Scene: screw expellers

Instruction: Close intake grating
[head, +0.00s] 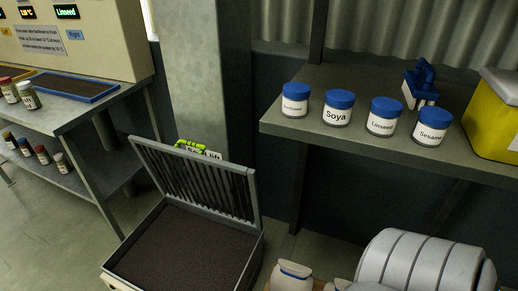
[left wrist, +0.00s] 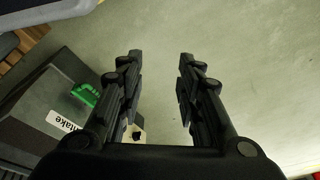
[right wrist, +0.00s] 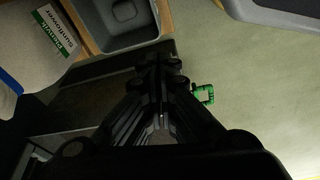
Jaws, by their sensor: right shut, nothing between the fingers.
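In the head view the intake grating (head: 195,178), a grey barred frame, stands raised and tilted back along the far edge of the intake box (head: 257,256). The box lies open with dark material inside. A yellow-green handle (head: 190,145) shows behind the grating's top edge. In the left wrist view my left gripper (left wrist: 160,58) is open and empty; a dark box (left wrist: 35,115) with an "Intake" label (left wrist: 62,121) and a green handle (left wrist: 85,94) is left of it. My right gripper (right wrist: 158,62) is shut and empty; a green handle (right wrist: 204,94) shows right of it. Neither gripper shows in the head view.
Several blue-lidded jars (head: 337,108) and a yellow container (head: 492,118) stand on the right shelf (head: 285,125). A white ribbed drum (head: 420,265) is at lower right. A bench with small bottles (head: 28,95) is at left. In the right wrist view a labelled sack (right wrist: 48,40) lies beside a grey tray (right wrist: 125,15).

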